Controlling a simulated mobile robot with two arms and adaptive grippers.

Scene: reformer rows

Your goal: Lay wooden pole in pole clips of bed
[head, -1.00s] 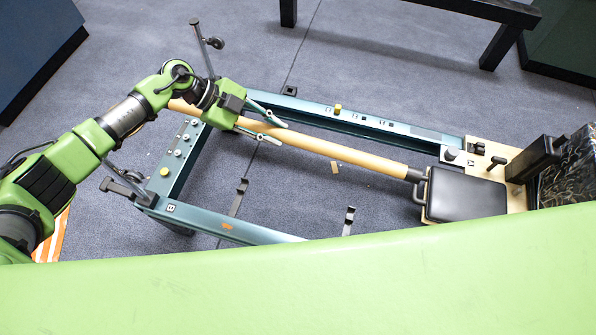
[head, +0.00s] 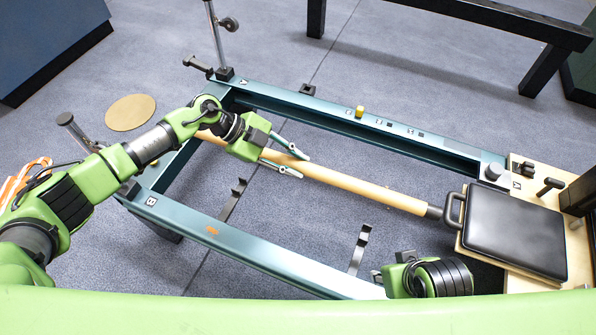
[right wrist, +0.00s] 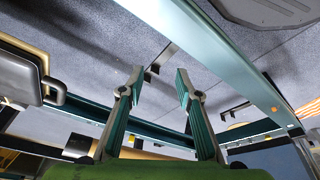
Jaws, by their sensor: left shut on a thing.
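The long wooden pole (head: 361,187) slants across the open middle of the teal bed frame (head: 245,248) in the head view. My left gripper (head: 304,167) is shut on it toward its left part; its left end is partly hidden by my arm. Its dark right tip is close to the black pad's handle. Two dark pole clips, a left one (head: 233,198) and a right one (head: 360,248), stand by the near rail, and the pole is apart from both. My right gripper (right wrist: 158,76) is open and empty in the right wrist view; its wrist (head: 430,278) shows near the near rail.
A black padded carriage (head: 515,232) sits at the bed's right end, on a pale wooden board (head: 548,195). An upright post (head: 216,40) stands at the far-left corner. A black bench (head: 460,15) is behind. Grey floor shows inside the frame.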

